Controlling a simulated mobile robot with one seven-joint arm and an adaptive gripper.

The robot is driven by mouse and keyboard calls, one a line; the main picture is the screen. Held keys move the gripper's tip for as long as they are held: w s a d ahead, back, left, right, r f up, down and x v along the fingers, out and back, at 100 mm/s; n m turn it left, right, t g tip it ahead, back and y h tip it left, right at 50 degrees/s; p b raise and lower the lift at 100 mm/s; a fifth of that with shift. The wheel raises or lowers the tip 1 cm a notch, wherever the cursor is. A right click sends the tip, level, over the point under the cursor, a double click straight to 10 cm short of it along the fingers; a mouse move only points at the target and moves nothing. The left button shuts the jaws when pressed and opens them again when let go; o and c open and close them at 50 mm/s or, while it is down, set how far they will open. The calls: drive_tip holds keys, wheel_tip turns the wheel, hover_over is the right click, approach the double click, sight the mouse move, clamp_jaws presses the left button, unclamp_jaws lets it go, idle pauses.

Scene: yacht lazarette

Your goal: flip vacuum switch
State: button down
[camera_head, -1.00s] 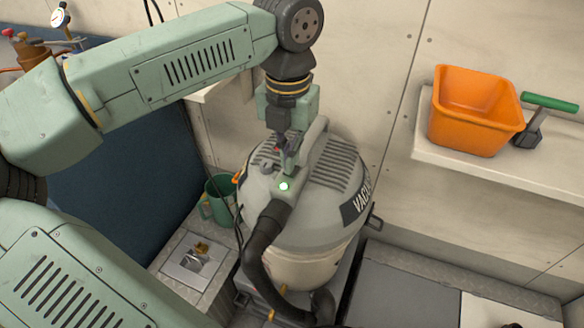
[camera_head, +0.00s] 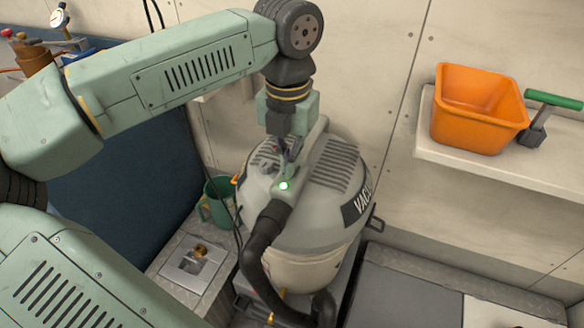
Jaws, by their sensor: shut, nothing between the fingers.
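My gripper (camera_head: 285,165) points down at the top housing, just behind the light. Its fingers are shut with nothing between them. The fingertips are at or very close to the housing; I cannot tell whether they touch. The switch itself is not clearly visible and may be hidden by the fingers.
An orange bin (camera_head: 478,110) and a green-handled tool (camera_head: 545,110) sit on the right shelf (camera_head: 500,170). A grey box top (camera_head: 405,297) lies at lower right.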

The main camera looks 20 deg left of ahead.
drive_tip(key=shift+f+b, duration=0.5)
drive_tip(key=shift+f, duration=0.1)
idle(0.3)
drive_tip(key=shift+r+p, duration=2.2)
drive_tip(key=shift+r, duration=1.35)
